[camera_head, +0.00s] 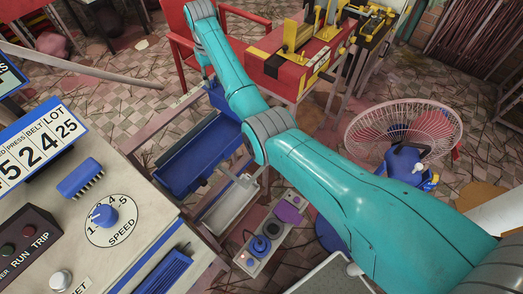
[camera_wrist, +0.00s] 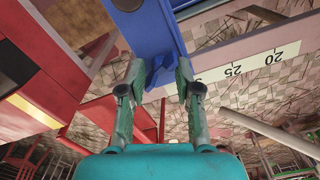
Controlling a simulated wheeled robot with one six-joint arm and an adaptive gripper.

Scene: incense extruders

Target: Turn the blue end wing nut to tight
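The blue end wing nut (camera_wrist: 150,75) shows in the wrist view, below the end of a blue beam (camera_wrist: 150,25). My gripper (camera_wrist: 160,65) is at it, with its two grey fingers spread apart and part of the blue nut between them. The nut looks closer to the left finger; I cannot tell whether they touch. The fingertips reach the beam's underside. In the head view my arm reaches over to the far end of the blue trough machine (camera_head: 198,150), and the nut cannot be made out there.
A white scale (camera_wrist: 250,65) marked 20 and 25 runs right of the beam. A red frame (camera_head: 178,45) stands behind the machine, with a red press table (camera_head: 300,75) to its right. A fan (camera_head: 403,130) and a control console (camera_head: 110,225) stand nearer.

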